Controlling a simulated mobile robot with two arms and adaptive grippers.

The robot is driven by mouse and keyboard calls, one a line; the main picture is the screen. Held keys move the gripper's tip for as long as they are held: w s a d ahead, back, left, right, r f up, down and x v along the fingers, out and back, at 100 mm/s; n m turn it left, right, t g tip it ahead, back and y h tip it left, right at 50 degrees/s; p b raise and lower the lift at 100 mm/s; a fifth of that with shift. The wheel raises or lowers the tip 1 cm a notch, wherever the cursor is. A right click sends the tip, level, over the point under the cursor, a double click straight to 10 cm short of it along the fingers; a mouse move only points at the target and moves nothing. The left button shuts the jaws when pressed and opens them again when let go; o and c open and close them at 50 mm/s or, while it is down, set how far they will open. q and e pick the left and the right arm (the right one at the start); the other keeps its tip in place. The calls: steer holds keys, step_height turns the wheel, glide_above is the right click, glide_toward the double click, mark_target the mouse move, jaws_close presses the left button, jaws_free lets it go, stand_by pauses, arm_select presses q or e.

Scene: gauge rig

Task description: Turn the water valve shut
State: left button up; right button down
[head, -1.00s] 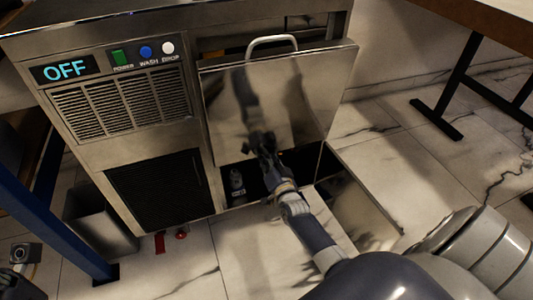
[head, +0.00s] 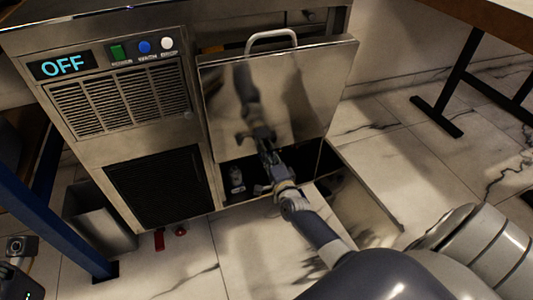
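A small red handle (head: 160,240) and a round red knob (head: 181,232) sit low at the floor, under the front of the steel machine (head: 100,150). They are small, and I cannot tell which one is the water valve or how it is set. My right gripper (head: 257,136) is in front of the machine's raised steel door panel (head: 305,95), well above and to the right of the red parts. Its fingers look spread and empty.
The machine's display (head: 62,66) reads OFF. Below the door panel is a dark opening holding a small grey fitting (head: 236,180). A grey bin (head: 100,220) and a blue post (head: 50,225) stand left of the red parts. The tiled floor (head: 200,275) in front is clear.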

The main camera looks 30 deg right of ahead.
steer(key=shift+m, duration=0.4)
steer(key=c, duration=1.6)
jaws_free()
steer(key=v, duration=1.2)
steer(key=shift+f, duration=0.1)
